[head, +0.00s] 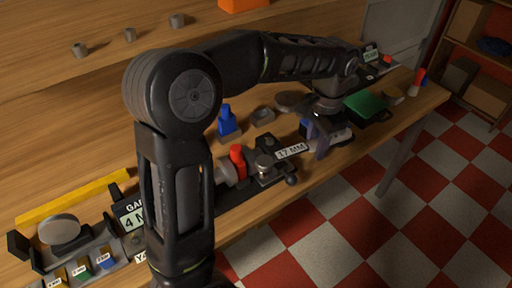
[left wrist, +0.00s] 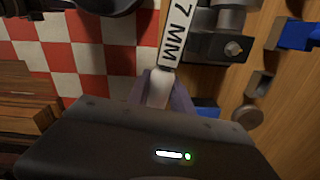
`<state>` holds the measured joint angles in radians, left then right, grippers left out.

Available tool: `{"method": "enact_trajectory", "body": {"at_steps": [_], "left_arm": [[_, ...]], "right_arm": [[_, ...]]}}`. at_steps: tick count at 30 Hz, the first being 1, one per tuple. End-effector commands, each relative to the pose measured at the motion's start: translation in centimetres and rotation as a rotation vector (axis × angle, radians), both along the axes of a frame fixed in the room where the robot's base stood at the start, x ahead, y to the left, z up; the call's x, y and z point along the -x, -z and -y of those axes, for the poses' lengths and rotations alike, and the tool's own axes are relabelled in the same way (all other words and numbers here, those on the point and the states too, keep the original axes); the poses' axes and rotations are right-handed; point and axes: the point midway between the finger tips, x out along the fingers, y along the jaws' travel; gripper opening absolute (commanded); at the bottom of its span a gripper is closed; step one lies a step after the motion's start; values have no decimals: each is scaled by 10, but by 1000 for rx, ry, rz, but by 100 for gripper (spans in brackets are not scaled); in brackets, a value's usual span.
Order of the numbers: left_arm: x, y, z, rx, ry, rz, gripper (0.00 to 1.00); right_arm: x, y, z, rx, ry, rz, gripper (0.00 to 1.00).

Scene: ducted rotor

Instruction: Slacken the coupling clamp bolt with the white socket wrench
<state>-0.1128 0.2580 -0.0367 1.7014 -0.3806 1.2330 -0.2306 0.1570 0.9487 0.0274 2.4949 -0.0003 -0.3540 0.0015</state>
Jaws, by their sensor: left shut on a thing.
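My left gripper (head: 318,146) is shut on the white socket wrench, whose white handle shows between the purple-grey fingers in the left wrist view (left wrist: 158,90). A tag reading 17 MM (head: 291,152) lies at the wrench's end towards the coupling; it also shows in the left wrist view (left wrist: 174,32). The coupling (head: 264,166) is a grey metal assembly beside a red part (head: 238,161). In the left wrist view, a bright bolt head (left wrist: 233,48) sits on a dark block right of the tag. I cannot tell whether the wrench touches the bolt. My right gripper is not in view.
A blue part (head: 228,122) and a green box (head: 365,105) stand on the wooden bench. A yellow bar (head: 75,197) and a tray (head: 38,262) with coloured pieces are at left. The bench's front edge drops to a red-and-white checked floor (head: 350,210).

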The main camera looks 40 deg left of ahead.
Motion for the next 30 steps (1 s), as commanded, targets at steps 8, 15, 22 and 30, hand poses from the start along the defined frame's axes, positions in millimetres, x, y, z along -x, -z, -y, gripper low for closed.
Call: {"method": "enact_trajectory", "body": {"at_steps": [8, 15, 22, 30], "left_arm": [[41, -26, -34, -11, 630, -13, 0], [79, -38, -56, -9, 1264, -28, 0], [116, -44, -72, 2, 1879, -31, 0], [139, -45, -78, 9, 2263, -25, 0]], "right_arm": [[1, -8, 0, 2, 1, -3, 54], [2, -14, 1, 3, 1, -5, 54], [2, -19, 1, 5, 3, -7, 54], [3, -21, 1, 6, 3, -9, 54]]}}
